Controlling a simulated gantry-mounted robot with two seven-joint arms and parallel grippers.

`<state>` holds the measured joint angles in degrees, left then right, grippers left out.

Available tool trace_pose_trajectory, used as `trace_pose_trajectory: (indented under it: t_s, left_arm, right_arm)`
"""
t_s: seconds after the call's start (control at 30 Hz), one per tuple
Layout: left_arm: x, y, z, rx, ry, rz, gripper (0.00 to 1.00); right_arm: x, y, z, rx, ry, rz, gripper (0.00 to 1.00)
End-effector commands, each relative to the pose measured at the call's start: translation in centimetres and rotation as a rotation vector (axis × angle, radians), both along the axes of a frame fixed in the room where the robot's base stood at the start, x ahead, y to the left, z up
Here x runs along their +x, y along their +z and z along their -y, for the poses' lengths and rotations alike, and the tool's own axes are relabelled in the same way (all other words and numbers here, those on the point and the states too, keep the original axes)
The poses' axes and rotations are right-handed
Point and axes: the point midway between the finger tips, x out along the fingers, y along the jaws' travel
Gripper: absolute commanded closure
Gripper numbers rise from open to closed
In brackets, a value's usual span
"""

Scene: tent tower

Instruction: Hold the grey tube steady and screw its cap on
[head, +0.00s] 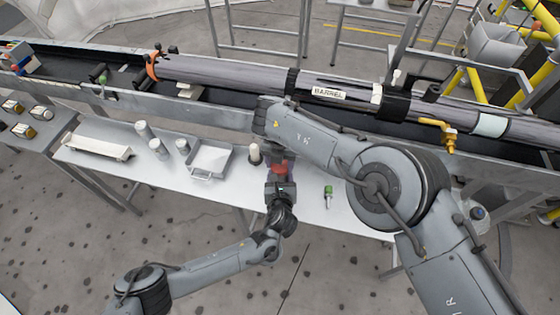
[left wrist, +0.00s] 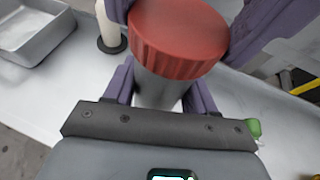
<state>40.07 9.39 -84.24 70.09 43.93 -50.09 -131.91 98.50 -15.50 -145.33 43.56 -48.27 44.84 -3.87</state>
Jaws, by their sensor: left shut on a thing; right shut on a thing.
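The red ribbed cap (left wrist: 180,40) sits over the top of the grey tube (left wrist: 160,90) in the left wrist view; how far it is threaded cannot be told. In the head view the red cap (head: 279,169) is a small patch, and the tube is mostly hidden. My left gripper (head: 280,187) is shut on the tube, with its purple fingers on both sides of it below the cap. My right gripper (head: 277,154) comes from above and is shut on the cap; its purple fingers flank the cap in the left wrist view.
A metal tray (head: 197,174), a pale rod on a dark base (head: 254,153) and several grey cylinders (head: 158,147) stand left on the worktable. A small green-topped vial (head: 328,192) stands right. The long barrel (head: 250,75) lies behind the table.

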Motion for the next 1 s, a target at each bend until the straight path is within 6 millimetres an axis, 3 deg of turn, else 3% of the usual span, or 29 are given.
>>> trace_pose_trajectory:
  t_s: [0.73,0.87,1.0]
  left_arm:
    - [0.0,0.0,0.0,-0.001,0.0,0.001,1.0]
    - [0.0,0.0,0.0,0.0,0.0,0.0,1.0]
    - [0.0,0.0,0.0,0.0,0.0,0.0,1.0]
  right_arm:
    - [0.0,-1.1,0.0,0.001,-0.036,0.0,0.7]
    - [0.0,-1.2,-0.1,0.005,-0.283,-0.001,0.7]
    - [0.0,-1.2,-0.2,0.005,-0.746,-0.003,0.7]
